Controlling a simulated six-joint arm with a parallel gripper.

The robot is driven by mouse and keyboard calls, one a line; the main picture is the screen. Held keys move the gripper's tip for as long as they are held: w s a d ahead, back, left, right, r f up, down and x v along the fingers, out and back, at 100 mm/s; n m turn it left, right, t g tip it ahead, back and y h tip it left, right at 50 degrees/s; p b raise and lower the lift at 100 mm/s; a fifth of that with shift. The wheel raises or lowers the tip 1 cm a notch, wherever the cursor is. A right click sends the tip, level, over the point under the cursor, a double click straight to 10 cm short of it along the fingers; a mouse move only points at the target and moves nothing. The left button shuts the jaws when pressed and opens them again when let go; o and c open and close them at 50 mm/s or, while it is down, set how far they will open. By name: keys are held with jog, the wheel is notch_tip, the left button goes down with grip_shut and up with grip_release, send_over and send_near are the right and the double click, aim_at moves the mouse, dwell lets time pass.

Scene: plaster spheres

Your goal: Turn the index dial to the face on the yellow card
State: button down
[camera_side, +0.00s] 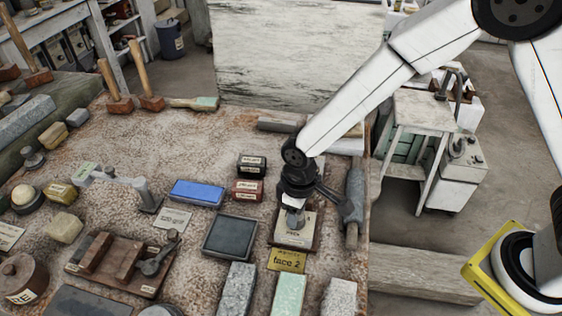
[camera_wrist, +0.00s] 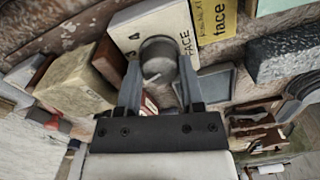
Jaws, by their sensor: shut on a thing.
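The index dial is a round grey metal knob (camera_wrist: 158,60) on a pale plate (camera_wrist: 122,24) lettered "FACE", with small numerals beside it. My gripper (camera_wrist: 158,82) is shut on the knob, one finger on each side. A pale index mark shows near the knob's lower edge in the wrist view; I cannot tell which number it matches.
A dark square-framed slab (camera_side: 230,237) and a blue block (camera_side: 197,193) lie left of the dial. Black (camera_side: 251,165) and red (camera_side: 247,190) labelled blocks stand behind it. Grey (camera_side: 237,289) and green (camera_side: 288,295) blocks lie in front. The bench edge is close on the right.

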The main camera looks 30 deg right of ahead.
jog(key=shift+c, duration=1.1)
grip_release()
jog(key=shift+m, duration=0.4)
